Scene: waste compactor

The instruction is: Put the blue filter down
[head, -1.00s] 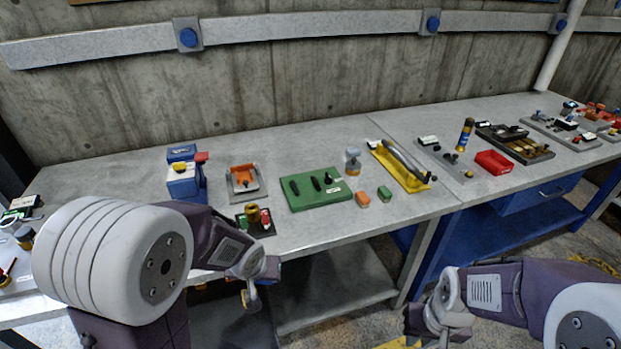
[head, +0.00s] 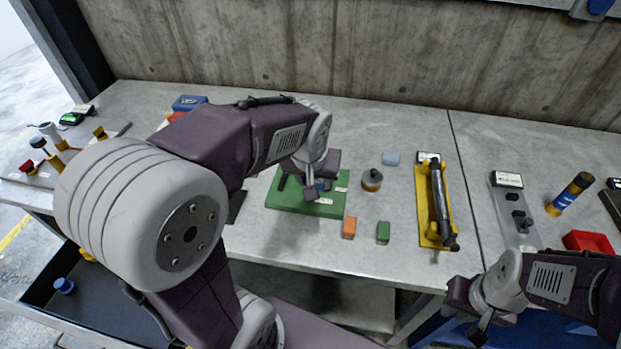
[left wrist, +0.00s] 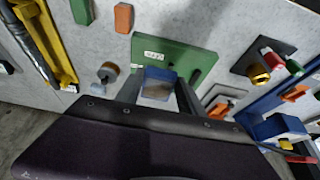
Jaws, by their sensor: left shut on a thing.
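My left gripper (head: 314,184) is shut on the blue filter (left wrist: 156,83), which sits between its two fingers in the left wrist view. Only a small blue part of it shows in the head view (head: 322,186). The gripper is over the green board (head: 287,200), which lies on the bench; it also shows behind the filter in the left wrist view (left wrist: 176,54). I cannot tell whether the filter touches the board. My right gripper (head: 476,313) is low at the bench's front edge, and its jaws are unclear.
An orange block (head: 349,228), a green block (head: 383,233), a round jar (head: 372,180) and a light blue block (head: 391,158) stand right of the board. Further right are a yellow tray (head: 423,215) with a dark cylinder and a red bin (head: 588,242).

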